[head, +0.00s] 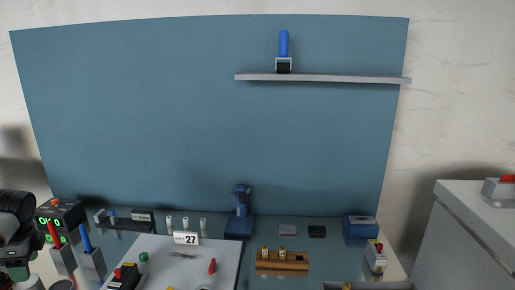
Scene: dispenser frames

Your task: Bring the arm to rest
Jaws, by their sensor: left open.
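My left gripper (17,252) shows at the left edge of the head view, dark and partly cut off by the frame. It is open, and I see nothing held in it. It is at the left end of the bench, in front of and left of a black box with green lit digits (60,216). Its fingertips are hard to make out. My right gripper is not in view.
Next to the gripper stand grey holders with a red-handled tool (53,234) and a blue-handled tool (86,238). A light board (205,252), a blue device (240,213) and a wooden block (282,263) are farther right. A shelf (330,79) hangs above.

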